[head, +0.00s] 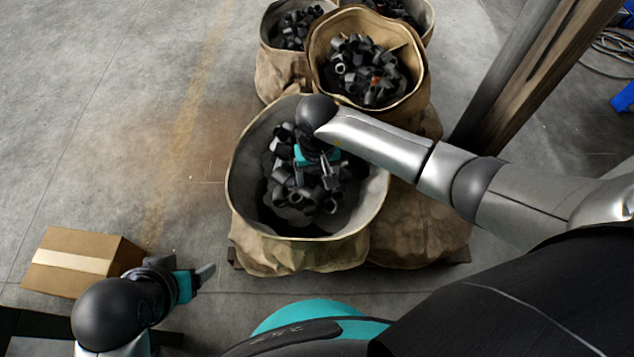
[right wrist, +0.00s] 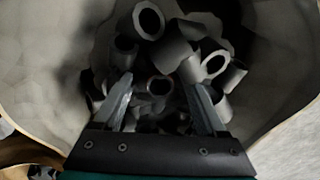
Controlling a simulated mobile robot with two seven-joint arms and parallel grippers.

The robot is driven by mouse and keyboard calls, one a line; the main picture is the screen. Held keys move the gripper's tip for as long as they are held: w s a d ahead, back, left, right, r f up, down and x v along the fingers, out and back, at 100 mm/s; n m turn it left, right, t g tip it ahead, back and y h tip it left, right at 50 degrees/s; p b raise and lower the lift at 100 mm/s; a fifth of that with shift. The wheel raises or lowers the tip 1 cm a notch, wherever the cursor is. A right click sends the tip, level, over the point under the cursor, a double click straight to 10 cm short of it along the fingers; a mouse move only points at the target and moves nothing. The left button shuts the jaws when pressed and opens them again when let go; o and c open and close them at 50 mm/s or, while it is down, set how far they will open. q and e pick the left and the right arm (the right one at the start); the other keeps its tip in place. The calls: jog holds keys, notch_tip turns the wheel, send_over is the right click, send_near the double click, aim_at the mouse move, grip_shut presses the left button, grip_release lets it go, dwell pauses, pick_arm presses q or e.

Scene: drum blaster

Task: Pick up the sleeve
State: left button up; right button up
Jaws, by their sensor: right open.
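Several dark grey pipe-like sleeves (head: 297,199) lie in a heap inside the nearest fabric sack (head: 247,205). My right gripper (head: 314,183) reaches down into this sack, over the heap. In the right wrist view its two fingers (right wrist: 163,105) are spread apart, with sleeves beyond and between them. One sleeve (right wrist: 159,87) shows its open end between the fingertips; I cannot tell whether a finger touches any sleeve. Another sleeve (right wrist: 148,20) stands with its round opening up, farther in. My left gripper (head: 203,275) is at the lower left, away from the sacks; its finger opening is not clear.
More sacks with dark parts stand behind, including a tan one (head: 316,50). A cardboard box (head: 75,262) sits on the floor at the left. A post (head: 525,75) rises at the right. The floor left of the sacks is clear.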

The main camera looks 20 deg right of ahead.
grip_shut()
dwell(0.5)
